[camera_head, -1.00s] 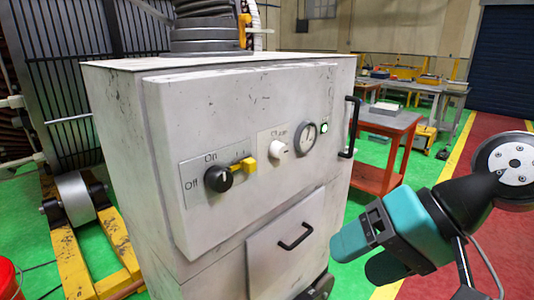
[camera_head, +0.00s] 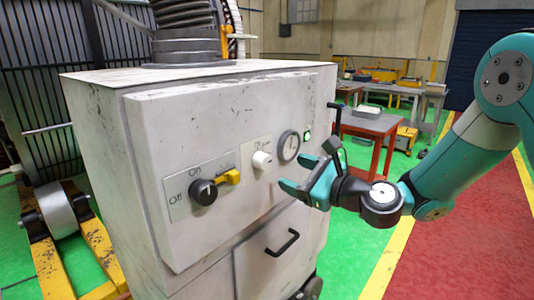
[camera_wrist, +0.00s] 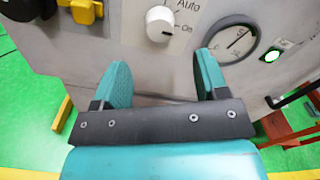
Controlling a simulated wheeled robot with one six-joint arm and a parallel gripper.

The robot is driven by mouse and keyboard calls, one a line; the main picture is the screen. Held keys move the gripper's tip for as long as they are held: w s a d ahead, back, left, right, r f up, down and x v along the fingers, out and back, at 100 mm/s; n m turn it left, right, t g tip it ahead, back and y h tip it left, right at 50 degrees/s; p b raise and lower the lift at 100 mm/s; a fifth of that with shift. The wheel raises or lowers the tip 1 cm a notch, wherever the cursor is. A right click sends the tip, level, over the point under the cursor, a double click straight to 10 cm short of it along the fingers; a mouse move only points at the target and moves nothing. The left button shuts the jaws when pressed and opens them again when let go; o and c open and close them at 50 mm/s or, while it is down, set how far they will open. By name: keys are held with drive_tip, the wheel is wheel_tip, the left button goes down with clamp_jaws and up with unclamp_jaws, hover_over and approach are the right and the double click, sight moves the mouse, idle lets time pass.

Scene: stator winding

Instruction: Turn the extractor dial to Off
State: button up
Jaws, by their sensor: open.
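The extractor dial (camera_head: 204,192) is a black round knob with a yellow lever (camera_head: 230,177) pointing right, away from the "Off" mark at its left; "On" is printed above. It is on the front of a scuffed white cabinet (camera_head: 150,150). In the wrist view the dial (camera_wrist: 24,9) and its yellow lever (camera_wrist: 86,11) are cut off at the top left. My gripper (camera_head: 300,179) is open and empty, right of the dial and in front of the cabinet. In the wrist view my gripper (camera_wrist: 162,65) has its fingers below the white knob (camera_wrist: 158,24).
A gauge (camera_head: 288,145) and a lit green lamp (camera_head: 307,137) sit right of the white knob. A black drawer handle (camera_head: 282,243) juts out below, and a vertical black handle (camera_head: 336,126) at the right edge. A red table (camera_head: 372,130) stands behind.

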sight(267, 163)
drive_tip(key=p+x, duration=0.3)
drive_tip(key=x, duration=0.5)
drive_tip(key=shift+w+a, duration=0.2)
drive_tip(key=shift+a, duration=0.15)
drive_tip(key=c, duration=0.9)
